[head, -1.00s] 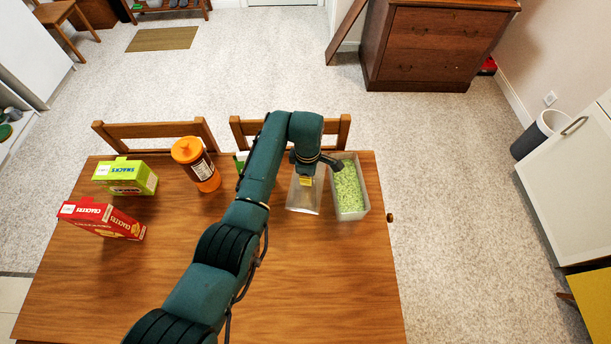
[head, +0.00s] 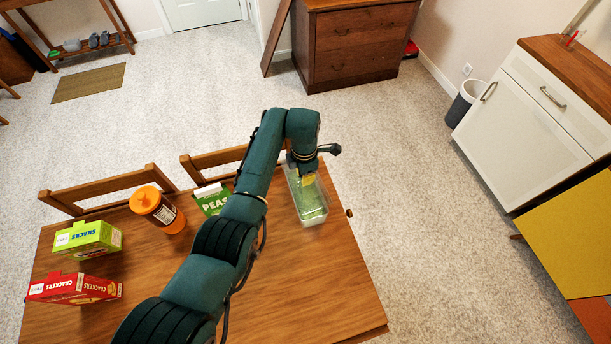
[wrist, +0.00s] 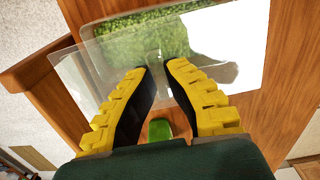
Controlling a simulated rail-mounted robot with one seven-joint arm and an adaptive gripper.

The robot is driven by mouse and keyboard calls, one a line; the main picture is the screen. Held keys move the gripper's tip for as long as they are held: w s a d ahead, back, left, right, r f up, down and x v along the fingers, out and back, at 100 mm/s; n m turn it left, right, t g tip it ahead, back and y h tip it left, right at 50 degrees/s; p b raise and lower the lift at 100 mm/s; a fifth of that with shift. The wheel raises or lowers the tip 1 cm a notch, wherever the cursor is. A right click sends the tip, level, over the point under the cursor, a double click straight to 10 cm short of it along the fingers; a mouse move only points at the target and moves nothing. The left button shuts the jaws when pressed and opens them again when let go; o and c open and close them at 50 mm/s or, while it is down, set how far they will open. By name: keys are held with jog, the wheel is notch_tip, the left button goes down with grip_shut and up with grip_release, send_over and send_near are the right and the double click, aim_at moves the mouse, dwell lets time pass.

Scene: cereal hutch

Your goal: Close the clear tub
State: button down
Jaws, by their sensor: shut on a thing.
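The clear tub (head: 313,221) stands near the right end of the table, with green contents inside; these also show in the wrist view (wrist: 150,38). My gripper (head: 307,181) is over the tub, its yellow-backed fingers shut on the clear lid (wrist: 88,78). I cannot tell whether the lid touches the rim. My arm and gripper hide part of the tub in the head view.
A green peas box (head: 212,200), an orange-lidded jar (head: 158,210), a green snacks box (head: 88,239) and a red crackers box (head: 75,289) stand left of my arm. Chairs (head: 110,190) border the far edge. The table (head: 310,290) is clear at front right.

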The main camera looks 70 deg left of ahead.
jog(key=shift+s+f+b, duration=0.1)
jog(key=shift+f+b, duration=2.1)
jog(key=shift+f, duration=0.5)
jog(key=shift+w+b, duration=0.35)
jog(key=shift+b, duration=0.05)
